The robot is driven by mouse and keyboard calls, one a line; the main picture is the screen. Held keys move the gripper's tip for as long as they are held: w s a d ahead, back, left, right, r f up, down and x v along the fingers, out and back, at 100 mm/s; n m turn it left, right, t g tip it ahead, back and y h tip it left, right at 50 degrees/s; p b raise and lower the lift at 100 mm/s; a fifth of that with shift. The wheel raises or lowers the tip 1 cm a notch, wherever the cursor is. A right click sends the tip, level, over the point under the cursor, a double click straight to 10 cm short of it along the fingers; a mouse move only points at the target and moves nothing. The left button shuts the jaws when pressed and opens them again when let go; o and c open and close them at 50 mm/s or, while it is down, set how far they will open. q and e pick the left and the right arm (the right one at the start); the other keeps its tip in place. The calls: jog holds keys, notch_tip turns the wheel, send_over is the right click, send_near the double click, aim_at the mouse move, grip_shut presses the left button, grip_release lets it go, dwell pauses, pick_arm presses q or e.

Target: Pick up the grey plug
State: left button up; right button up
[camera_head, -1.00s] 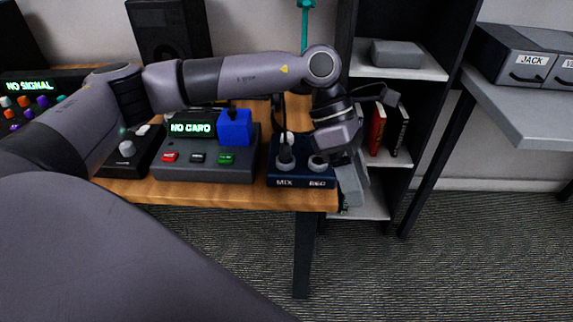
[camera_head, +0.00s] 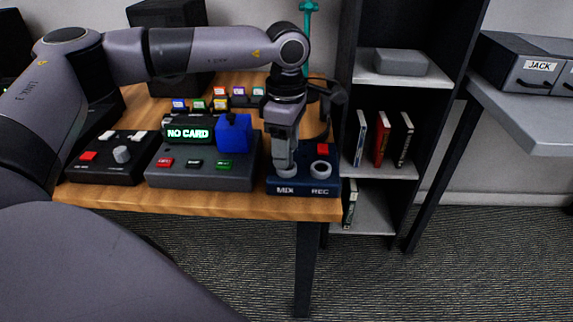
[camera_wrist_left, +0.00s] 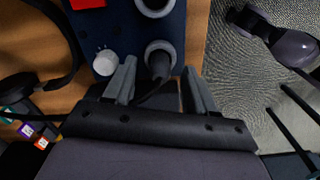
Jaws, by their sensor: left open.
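My left gripper (camera_head: 284,165) is open and points down over the MIX side of the navy box (camera_head: 305,188). In the left wrist view, a dark grey plug (camera_wrist_left: 159,65) stands in the nearer ring-shaped socket (camera_wrist_left: 161,47) of that box. The two fingers of my left gripper (camera_wrist_left: 160,72) are on either side of the plug, with gaps visible. A thin dark cable runs from the plug back toward the gripper. In the head view the gripper hides the plug. The REC socket (camera_head: 320,169) looks empty. My right gripper is not in view.
Left of the navy box are a grey NO CARD console (camera_head: 205,178) with a blue block (camera_head: 234,136) and a black control box (camera_head: 108,168). The shelf (camera_head: 392,169) stands right of the table edge.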

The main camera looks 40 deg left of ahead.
pick_arm(q)
jog(key=shift+f, duration=0.55)
grip_shut()
jog(key=shift+r, duration=0.1)
